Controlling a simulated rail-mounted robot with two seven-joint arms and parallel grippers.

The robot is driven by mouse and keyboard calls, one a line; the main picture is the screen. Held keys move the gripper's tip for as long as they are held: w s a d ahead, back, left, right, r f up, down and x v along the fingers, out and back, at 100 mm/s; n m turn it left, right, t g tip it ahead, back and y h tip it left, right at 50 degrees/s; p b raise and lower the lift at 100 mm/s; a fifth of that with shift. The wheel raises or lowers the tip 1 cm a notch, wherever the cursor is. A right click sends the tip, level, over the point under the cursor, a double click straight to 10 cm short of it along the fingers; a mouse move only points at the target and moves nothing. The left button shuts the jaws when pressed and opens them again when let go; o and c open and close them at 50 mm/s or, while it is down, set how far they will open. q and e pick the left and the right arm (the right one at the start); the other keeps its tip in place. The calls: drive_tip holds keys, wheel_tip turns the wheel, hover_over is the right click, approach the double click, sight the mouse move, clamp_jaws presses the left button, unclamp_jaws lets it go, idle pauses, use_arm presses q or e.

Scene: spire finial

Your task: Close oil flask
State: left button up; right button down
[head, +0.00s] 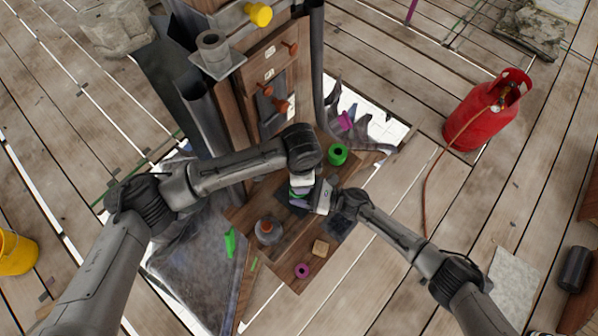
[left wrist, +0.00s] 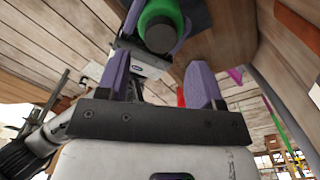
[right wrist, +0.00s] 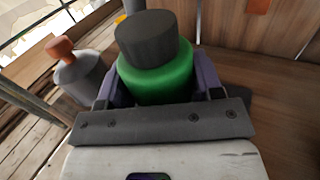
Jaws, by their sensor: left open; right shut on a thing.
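A green flask (right wrist: 158,82) with a dark grey cylindrical cap (right wrist: 147,38) on its top fills the middle of the right wrist view. My right gripper (right wrist: 157,88) is shut on the green body, one purple finger on each side. In the left wrist view the flask (left wrist: 158,12) and its dark cap (left wrist: 160,35) show at the top, beyond my left gripper (left wrist: 158,78). The left gripper is open and empty, with its fingers apart and clear of the cap. In the head view my arms largely hide the flask; whether the cap is fully seated is unclear.
A grey bottle with an orange top (head: 267,231) stands on the wooden board, left of the grippers. A green ring-shaped item (head: 338,154), a wooden block (head: 320,247) and a magenta ring (head: 302,270) are also there. The wooden tower (head: 270,75) rises behind.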

use_arm(q)
drive_tip(key=shift+d+r+n, duration=0.2)
drive_tip(key=shift+r+n, duration=0.1)
drive_tip(key=shift+n, duration=0.6)
drive_tip(key=n, duration=0.1)
drive_tip(key=r+n, duration=0.1)
drive_tip(key=n, duration=0.3)
drive_tip(key=r+n, duration=0.1)
drive_tip(key=n, duration=0.1)
drive_tip(key=shift+a, duration=0.4)
drive_tip(key=shift+f, duration=4)
drive_tip(key=c, duration=0.9)
drive_tip(key=o, duration=1.1)
drive_tip(key=shift+c, duration=0.2)
